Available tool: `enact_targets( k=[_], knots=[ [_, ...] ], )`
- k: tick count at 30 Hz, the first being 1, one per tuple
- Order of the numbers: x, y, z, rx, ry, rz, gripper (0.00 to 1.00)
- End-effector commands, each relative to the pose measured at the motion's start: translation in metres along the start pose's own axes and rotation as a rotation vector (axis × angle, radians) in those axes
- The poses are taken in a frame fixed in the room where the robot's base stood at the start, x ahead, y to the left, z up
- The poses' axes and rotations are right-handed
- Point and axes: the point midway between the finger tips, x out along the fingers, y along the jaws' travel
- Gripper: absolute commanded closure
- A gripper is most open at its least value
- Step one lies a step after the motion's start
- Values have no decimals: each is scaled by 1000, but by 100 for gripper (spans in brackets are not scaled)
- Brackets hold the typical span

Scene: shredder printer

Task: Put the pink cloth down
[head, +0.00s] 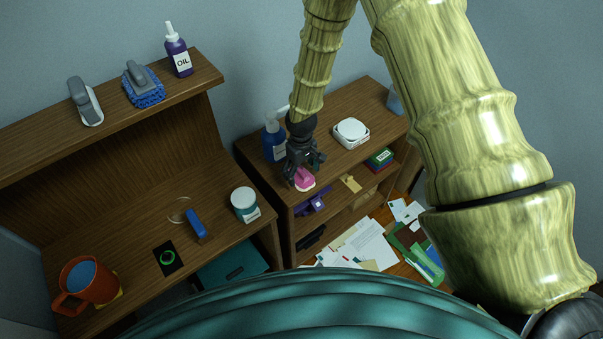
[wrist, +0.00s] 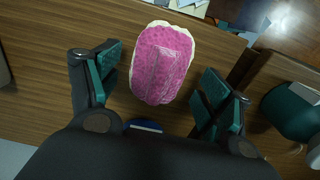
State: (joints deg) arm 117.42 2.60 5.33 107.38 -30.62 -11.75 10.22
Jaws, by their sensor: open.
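The pink cloth (head: 305,179) is a small pink pad with a pale edge and a raised ridge along its middle. It lies on the wooden top of the right-hand cabinet, near its front edge. In the wrist view the pink cloth (wrist: 162,65) lies between and just ahead of the fingertips, with gaps to both fingers. My gripper (head: 305,165) is directly over it, and in the wrist view my gripper (wrist: 158,90) is open and empty. In the head view the gripper hides part of the cloth.
A blue bottle (head: 273,140) stands left of my gripper, and a white box (head: 350,132) sits to the right on the same top. A white-lidded jar (head: 244,205) stands on the lower left desk. Papers (head: 358,245) lie below the cabinet front.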

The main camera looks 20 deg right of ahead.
Motion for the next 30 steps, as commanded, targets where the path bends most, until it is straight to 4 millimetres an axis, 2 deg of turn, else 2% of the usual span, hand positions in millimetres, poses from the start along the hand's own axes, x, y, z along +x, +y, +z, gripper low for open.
enact_targets(
  k=[22,30],
  knots=[
    [-87,0,-1,1,3,0,21],
    [-104,0,0,2,2,0,21]
  ],
)
